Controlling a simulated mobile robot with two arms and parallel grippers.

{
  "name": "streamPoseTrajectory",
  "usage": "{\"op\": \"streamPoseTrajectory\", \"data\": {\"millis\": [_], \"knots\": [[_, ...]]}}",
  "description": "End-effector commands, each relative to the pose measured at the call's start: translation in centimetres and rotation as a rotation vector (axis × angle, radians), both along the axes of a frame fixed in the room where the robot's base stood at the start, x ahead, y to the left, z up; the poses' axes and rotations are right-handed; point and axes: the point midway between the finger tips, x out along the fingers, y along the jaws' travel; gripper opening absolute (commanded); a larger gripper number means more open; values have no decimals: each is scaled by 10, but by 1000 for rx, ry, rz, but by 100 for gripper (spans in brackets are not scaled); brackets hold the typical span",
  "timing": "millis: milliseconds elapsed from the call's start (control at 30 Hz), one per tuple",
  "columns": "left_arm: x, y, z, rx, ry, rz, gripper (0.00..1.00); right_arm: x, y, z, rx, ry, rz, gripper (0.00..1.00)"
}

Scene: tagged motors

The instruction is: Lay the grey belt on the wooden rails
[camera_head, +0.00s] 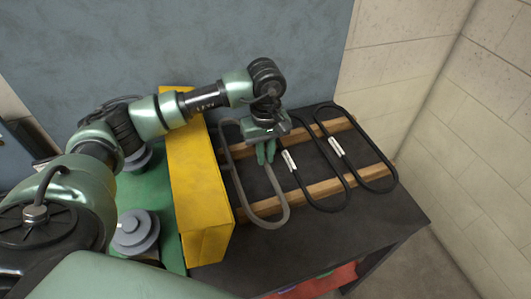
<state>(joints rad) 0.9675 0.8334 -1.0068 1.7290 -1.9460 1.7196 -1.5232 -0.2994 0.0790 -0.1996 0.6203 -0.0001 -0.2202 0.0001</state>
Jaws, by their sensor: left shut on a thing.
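The grey belt (267,223) is a long closed loop at the left end of the two wooden rails (326,187). It lies across the rails or just over them; I cannot tell if it touches both. My left gripper (266,159) points down with its green fingers shut on the belt's right side, toward the far half. The fingers and wrist hide part of the belt and the far rail. My right gripper is not in view.
Two black belts with white tags (289,160) lie across the rails to the right. A tall yellow box (200,195) stands close on the left. Grey round parts (135,232) sit on a green surface beyond it. The dark table (290,262) is clear in front.

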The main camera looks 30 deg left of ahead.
Motion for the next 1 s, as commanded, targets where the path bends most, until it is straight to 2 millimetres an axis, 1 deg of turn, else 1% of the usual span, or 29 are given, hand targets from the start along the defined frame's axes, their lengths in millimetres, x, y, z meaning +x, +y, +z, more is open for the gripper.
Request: {"op": "streamPoseTrajectory", "data": {"millis": [67,367,400,467,767,833,933,1000], "knots": [[0,0,-4,1,-1,1,0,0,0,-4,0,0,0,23],[0,1,-5,2,2,0,0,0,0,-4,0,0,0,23],[-1,1,-5,1,3,0,21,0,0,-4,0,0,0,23],[-1,1,-5,1,3,0,38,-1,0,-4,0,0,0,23],[0,0,-4,1,1,0,38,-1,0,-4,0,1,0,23],[0,0,-1,1,-1,0,38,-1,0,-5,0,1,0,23],[1,0,9,-1,-2,0,38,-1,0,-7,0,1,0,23],[1,0,21,0,-4,0,38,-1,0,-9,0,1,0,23]]}}
